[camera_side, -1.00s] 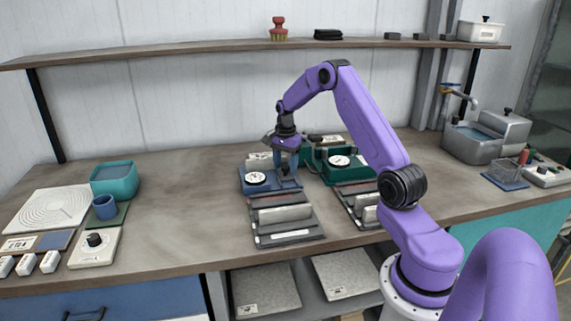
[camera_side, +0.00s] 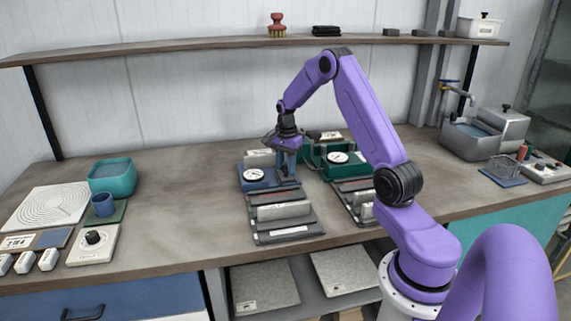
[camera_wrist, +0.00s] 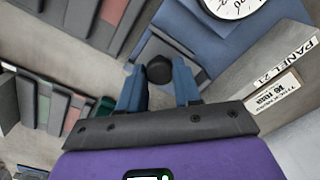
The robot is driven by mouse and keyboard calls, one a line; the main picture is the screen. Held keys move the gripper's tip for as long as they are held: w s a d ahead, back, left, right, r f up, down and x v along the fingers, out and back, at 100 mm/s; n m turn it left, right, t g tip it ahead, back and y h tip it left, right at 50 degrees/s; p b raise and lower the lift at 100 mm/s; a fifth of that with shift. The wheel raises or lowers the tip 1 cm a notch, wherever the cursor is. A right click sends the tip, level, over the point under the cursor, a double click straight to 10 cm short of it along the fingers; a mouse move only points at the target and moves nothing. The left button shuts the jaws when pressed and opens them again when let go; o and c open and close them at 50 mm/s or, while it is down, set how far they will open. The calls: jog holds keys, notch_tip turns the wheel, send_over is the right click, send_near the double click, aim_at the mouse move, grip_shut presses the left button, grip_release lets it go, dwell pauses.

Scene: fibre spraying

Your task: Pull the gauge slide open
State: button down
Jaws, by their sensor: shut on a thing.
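The blue gauge unit (camera_side: 258,182) stands on the bench left of the green one, with a round white dial (camera_side: 253,175) on top. My gripper (camera_side: 285,178) reaches down at the dial's right. In the wrist view, my two blue fingers (camera_wrist: 160,74) are closed around a round black knob (camera_wrist: 160,69) on the blue unit. The edge of the white dial also shows there at the top (camera_wrist: 228,6). My fingers hide much of the slide in the side view, so how far it is out cannot be told.
A green gauge unit (camera_side: 316,160) stands close on the right. Racks of grey panels (camera_side: 283,211) lie in front. A block labelled "PANEL 21" (camera_wrist: 275,95) is close to my gripper in the wrist view. The bench is clear between the racks and the teal tub (camera_side: 113,180).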

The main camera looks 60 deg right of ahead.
aim_at(286, 168)
jog(key=shift+s+a, duration=0.2)
jog(key=c, duration=0.8)
grip_release()
notch_tip(286, 168, up, 17)
jog(key=shift+r, duration=0.2)
